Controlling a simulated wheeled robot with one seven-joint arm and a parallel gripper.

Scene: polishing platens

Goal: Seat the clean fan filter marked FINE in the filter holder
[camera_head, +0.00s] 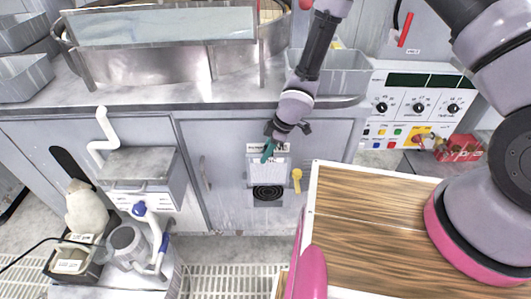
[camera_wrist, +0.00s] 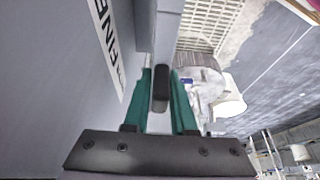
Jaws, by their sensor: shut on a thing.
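My gripper (camera_head: 267,155) points down at the grey cabinet front, with its teal fingers close to the door. In the wrist view the teal fingers of my gripper (camera_wrist: 161,80) are shut on a narrow grey piece with a dark tab (camera_wrist: 161,88), which I take to be the fan filter. In the head view a pale panel, likely this filter (camera_head: 273,172), hangs below the fingers, above a round black fan grille (camera_head: 267,193) in the holder area. Whether it sits in the holder's guides is unclear. A white label reading FINE (camera_wrist: 110,40) is left of the fingers.
A yellow handle (camera_head: 297,179) is on the door right of the filter. A wooden-topped surface (camera_head: 375,230) stands at the front right. A grey stand with a white pipe (camera_head: 140,163) and a cart with a bottle (camera_head: 125,240) are at left. The steel bench edge (camera_head: 190,104) overhangs the door.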

